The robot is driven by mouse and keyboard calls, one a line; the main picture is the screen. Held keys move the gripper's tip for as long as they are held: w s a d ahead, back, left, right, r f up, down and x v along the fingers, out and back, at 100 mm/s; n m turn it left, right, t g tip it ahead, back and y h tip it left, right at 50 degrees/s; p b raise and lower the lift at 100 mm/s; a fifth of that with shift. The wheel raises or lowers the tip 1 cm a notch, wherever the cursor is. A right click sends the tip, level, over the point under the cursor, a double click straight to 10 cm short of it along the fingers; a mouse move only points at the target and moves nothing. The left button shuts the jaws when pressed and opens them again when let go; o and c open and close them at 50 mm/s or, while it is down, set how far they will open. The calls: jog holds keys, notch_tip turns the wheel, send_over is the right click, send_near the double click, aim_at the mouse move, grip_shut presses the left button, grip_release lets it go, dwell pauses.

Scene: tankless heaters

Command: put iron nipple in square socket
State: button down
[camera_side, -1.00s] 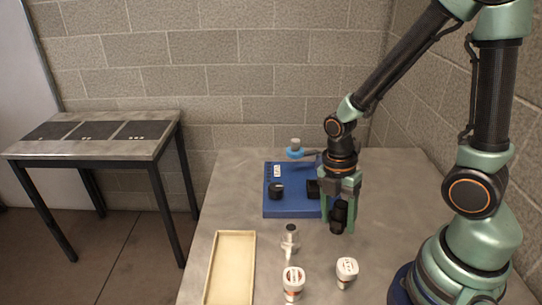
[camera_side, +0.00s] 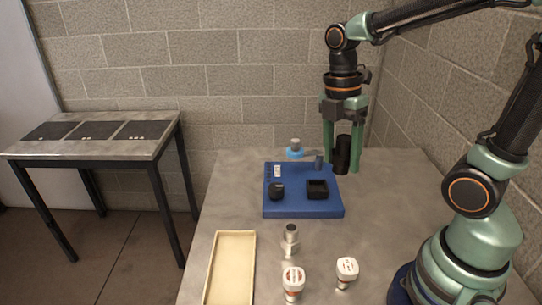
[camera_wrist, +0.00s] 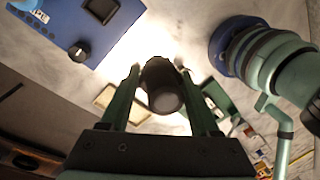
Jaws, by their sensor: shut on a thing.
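The iron nipple, a dark cylinder (camera_side: 342,156), is between the fingers of my gripper (camera_side: 342,165), beyond the back right of the blue board (camera_side: 295,205). It hangs upright in the side view; its height above the table is hard to judge. In the wrist view the nipple (camera_wrist: 163,90) lies between the two green fingers of my gripper (camera_wrist: 158,68). The square socket (camera_side: 317,189), a black square holder with a dark recess, is on the right half of the board. It shows at the top left of the wrist view (camera_wrist: 101,9), apart from the nipple, and looks empty.
On the board are a round black piece (camera_side: 276,191), a grey post (camera_side: 319,162) and a blue fitting (camera_side: 295,152). A metal fitting (camera_side: 290,238), two white-capped pieces (camera_side: 293,278) (camera_side: 347,269) and a cream tray (camera_side: 232,234) are in front. The table right of the board is clear.

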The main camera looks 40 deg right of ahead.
jog(key=w+d+f+m, duration=0.7)
jog(key=w, duration=0.3)
jog(key=shift+d+f, duration=0.15)
jog(key=shift+f, duration=1.7)
jog(key=shift+d+f, duration=0.1)
jog(key=shift+f, duration=1.7)
jog(key=shift+f, duration=0.4)
